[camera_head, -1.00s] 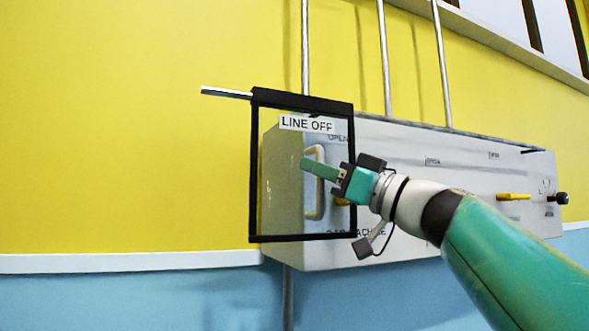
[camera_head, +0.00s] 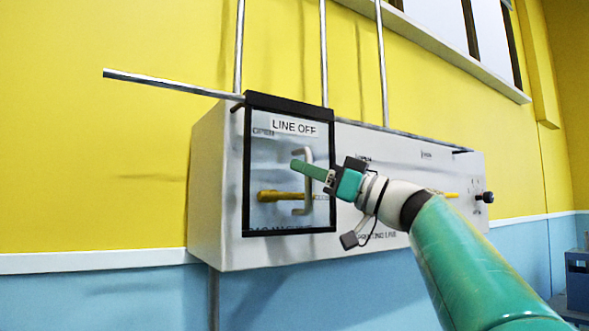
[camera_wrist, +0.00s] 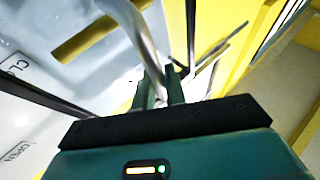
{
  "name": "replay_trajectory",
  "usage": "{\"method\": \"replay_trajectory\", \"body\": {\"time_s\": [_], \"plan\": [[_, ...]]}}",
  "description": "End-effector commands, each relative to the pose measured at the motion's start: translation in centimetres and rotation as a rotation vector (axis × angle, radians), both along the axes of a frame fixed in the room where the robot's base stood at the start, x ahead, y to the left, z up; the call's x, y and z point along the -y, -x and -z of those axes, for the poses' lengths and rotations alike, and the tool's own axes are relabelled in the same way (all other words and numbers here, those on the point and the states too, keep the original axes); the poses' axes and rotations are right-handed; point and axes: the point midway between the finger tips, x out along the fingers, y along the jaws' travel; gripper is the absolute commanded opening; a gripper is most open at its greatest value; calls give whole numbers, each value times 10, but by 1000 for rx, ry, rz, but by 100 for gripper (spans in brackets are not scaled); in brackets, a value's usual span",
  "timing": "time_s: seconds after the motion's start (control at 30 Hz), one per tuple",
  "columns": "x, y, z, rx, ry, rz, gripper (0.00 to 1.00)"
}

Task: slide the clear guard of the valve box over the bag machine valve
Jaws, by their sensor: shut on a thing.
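The clear guard (camera_head: 262,165) is a see-through panel with a black frame and a "LINE OFF" label, hanging from a metal rail (camera_head: 165,83). It stands in front of the left part of the grey valve box (camera_head: 212,190). A yellow valve handle (camera_head: 275,196) lies level and shows through the guard. My gripper (camera_head: 301,165) is shut on the guard's pale handle (camera_head: 307,190). In the wrist view my gripper's fingers (camera_wrist: 159,88) close around the handle bar (camera_wrist: 134,28); the exact contact is partly hidden.
Another yellow valve handle (camera_head: 446,194) and a black knob (camera_head: 488,197) are on the right part of the box. Upright pipes (camera_head: 324,50) rise from its top. A blue crate (camera_head: 578,280) is at the lower right.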

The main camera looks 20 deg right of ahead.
Motion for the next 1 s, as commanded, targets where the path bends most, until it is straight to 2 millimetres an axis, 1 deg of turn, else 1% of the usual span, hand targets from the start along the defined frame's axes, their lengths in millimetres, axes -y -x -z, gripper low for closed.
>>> {"method": "replay_trajectory", "body": {"time_s": [0.03, 0.2, 0.53, 0.57, 0.63, 0.67, 1.0], "plan": [[6, -1, 0, 0, 1, 3, 0], [15, -2, 0, 0, 0, 1, 0], [18, -2, 0, 1, 0, 0, 0], [18, -2, 0, 1, 0, 0, 16], [18, -3, 0, 1, 0, 1, 30], [18, -3, 0, 1, 0, 0, 34], [20, -1, 1, 0, -1, 1, 34]]}}
